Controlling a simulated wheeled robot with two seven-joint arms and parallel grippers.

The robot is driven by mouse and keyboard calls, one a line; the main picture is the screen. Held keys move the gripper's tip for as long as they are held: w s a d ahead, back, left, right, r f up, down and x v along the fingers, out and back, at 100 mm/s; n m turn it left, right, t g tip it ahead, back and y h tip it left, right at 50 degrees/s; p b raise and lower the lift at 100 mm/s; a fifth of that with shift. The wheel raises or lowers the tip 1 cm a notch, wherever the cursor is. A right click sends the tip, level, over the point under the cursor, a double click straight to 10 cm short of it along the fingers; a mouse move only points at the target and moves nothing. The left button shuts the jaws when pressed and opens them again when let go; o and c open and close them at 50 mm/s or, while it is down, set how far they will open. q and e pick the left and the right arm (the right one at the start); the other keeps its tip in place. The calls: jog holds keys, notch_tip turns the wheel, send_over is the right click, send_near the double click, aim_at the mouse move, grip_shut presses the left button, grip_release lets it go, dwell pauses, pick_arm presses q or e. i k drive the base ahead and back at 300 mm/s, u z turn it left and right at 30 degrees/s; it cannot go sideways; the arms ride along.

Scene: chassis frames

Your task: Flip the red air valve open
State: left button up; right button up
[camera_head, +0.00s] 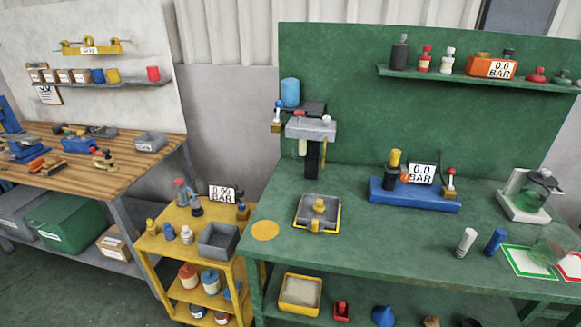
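A small brass fitting with a red and white upper part (450,184) stands at the right end of a blue base (405,199) on the green bench; it looks like the red air valve. Whether its handle is open or shut is too small to tell. The same base bears a display (421,173) reading 0.0 BAR, a yellow-topped dark piece (394,166) and a small orange-red part (405,175). Neither of my grippers is in view.
The green bench (375,250) has a press-like stand (311,130) at left, a grey tray, two small cylinders (467,241) and glassware at right. A yellow cart (172,245) with another display stands left. Bare bench surface lies in front of the blue base.

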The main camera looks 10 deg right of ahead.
aim_at(451, 172)
jog(key=z, duration=1.45)
jog(key=i, duration=1.25)
jog(key=u, duration=0.45)
